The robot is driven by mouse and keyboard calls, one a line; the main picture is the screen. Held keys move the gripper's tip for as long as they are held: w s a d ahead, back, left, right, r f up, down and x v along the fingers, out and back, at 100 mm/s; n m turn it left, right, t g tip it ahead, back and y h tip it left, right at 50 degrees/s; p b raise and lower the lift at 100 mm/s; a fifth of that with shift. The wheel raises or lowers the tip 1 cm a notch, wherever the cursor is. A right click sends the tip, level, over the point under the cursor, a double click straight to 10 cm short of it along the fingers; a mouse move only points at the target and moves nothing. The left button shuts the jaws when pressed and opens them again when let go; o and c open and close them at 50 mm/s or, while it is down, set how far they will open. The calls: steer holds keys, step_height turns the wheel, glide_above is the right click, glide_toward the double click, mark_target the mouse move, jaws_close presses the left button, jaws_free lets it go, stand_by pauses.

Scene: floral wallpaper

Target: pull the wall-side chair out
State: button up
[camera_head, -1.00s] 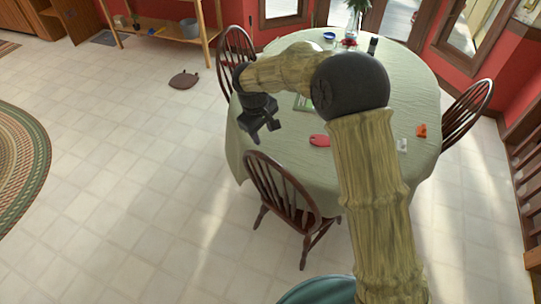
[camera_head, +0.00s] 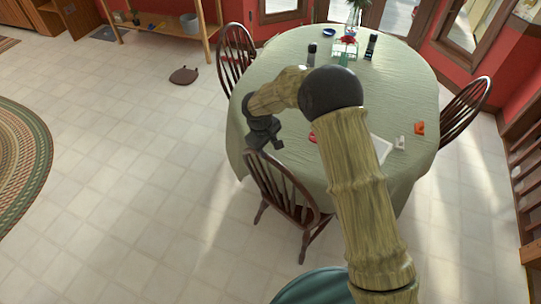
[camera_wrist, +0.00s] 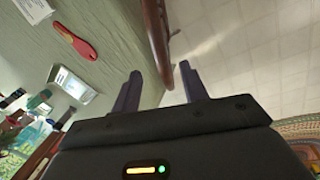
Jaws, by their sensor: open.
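Three dark wooden spindle-back chairs stand around the table: a near chair (camera_head: 283,191), a back-left chair (camera_head: 236,46) and a right chair (camera_head: 466,108) beside the red wall. My gripper (camera_head: 264,146) is at the top of the near chair's back, by the table's left edge. In the wrist view my gripper (camera_wrist: 158,70) is open. The brown curved rail of the near chair (camera_wrist: 155,38) lies ahead of the gap between its fingers. I cannot tell whether they touch the rail.
The oval table (camera_head: 290,75) has a pale green cloth and holds bottles, a vase and small items, including a red one (camera_wrist: 75,42). A wooden shelf (camera_head: 165,28) stands at the back.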

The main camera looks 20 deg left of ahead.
mark_target(271, 160)
steer(key=f+p, duration=0.1)
steer(key=f, duration=0.1)
steer(key=w+f, duration=0.1)
steer(key=f, duration=0.2)
steer(key=f+p, duration=0.1)
steer(key=f, duration=0.2)
steer(key=shift+w+d+f+p, duration=0.15)
steer(key=shift+w+d+p, duration=0.15)
steer(key=shift+d+p, duration=0.05)
jaws_close()
